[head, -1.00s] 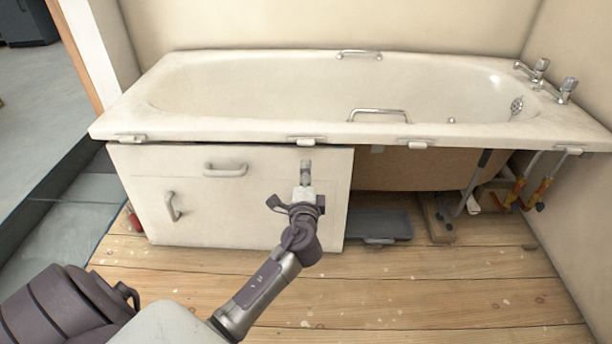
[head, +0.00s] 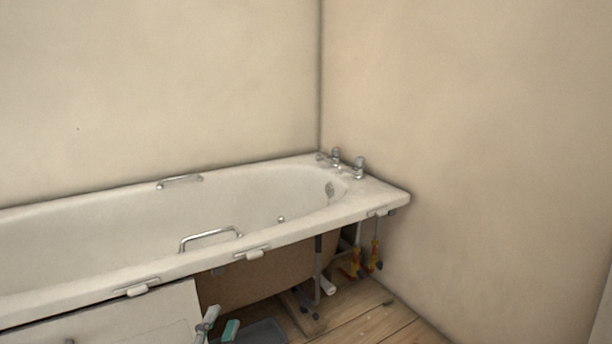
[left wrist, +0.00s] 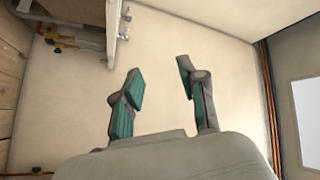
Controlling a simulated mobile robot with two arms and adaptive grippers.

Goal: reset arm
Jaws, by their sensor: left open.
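My left gripper (head: 220,323) shows at the bottom edge of the head view, in front of the bath's open underside. In the left wrist view its two green-padded fingers (left wrist: 161,72) stand wide apart, with nothing between them and a plain wall behind. The rest of the left arm is below the head view's frame. My right gripper is in neither view.
A white bath (head: 150,258) with chrome taps (head: 358,168) fills the corner. Its front panel (head: 150,315) covers the left part; pipes with yellow-orange fittings (head: 375,254) show underneath at right. A grey tray (head: 262,333) lies on the wooden floor (head: 365,318).

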